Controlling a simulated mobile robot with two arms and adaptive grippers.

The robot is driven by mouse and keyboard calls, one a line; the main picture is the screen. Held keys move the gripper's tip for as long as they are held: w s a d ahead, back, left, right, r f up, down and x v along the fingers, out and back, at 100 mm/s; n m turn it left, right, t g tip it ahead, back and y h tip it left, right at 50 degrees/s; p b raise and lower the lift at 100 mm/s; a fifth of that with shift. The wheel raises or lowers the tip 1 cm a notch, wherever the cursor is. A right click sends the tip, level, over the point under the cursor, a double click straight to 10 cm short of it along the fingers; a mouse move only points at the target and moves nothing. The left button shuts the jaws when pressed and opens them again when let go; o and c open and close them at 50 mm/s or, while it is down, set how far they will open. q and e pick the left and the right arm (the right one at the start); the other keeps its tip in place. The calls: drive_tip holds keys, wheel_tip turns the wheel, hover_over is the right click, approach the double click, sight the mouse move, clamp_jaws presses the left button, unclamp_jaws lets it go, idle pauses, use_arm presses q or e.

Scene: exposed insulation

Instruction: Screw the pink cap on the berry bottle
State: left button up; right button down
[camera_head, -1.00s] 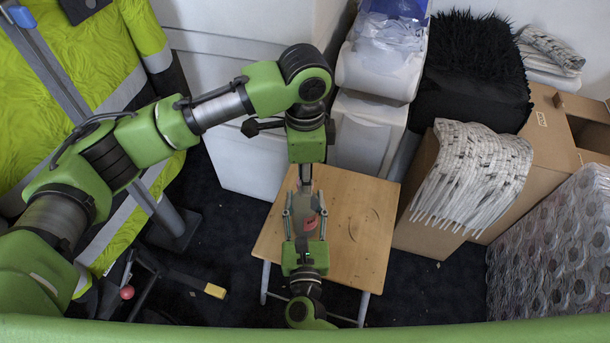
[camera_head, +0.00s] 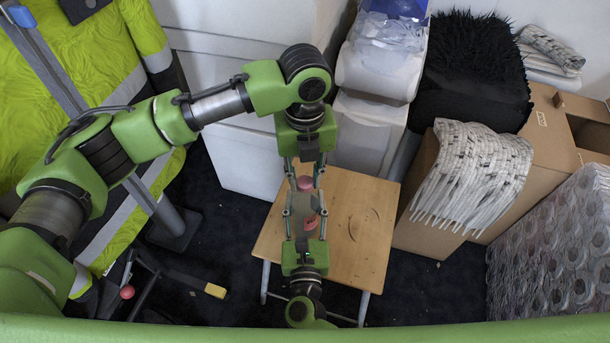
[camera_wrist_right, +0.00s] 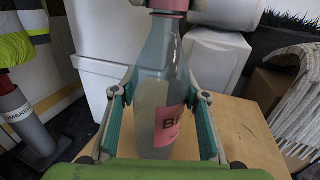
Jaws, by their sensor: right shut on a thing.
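The berry bottle (camera_head: 305,207) stands upright and is clear, with a pink label; its label shows in the right wrist view (camera_wrist_right: 167,128). My right gripper (camera_head: 305,213) is shut on the bottle's body, one finger on each side. The pink cap (camera_head: 305,183) sits at the top of the bottle's neck; its lower part shows at the top of the right wrist view (camera_wrist_right: 169,5). How tightly it is threaded cannot be told. My left gripper (camera_head: 305,174) points down over the cap, its fingers apart on either side of it.
A small wooden table (camera_head: 355,225) lies under the bottle, mostly bare. White drawers (camera_head: 240,155) stand behind on the left. A cardboard box (camera_head: 425,225) with a striped cloth (camera_head: 475,175) is to the right. A patterned block (camera_head: 555,245) stands at the far right.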

use_arm(q)
drive_tip(key=shift+o, duration=1.2)
drive_tip(key=shift+r, duration=0.1)
wheel_tip(320, 180, up, 12)
use_arm(e)
drive_tip(key=c, duration=1.1)
unclamp_jaws()
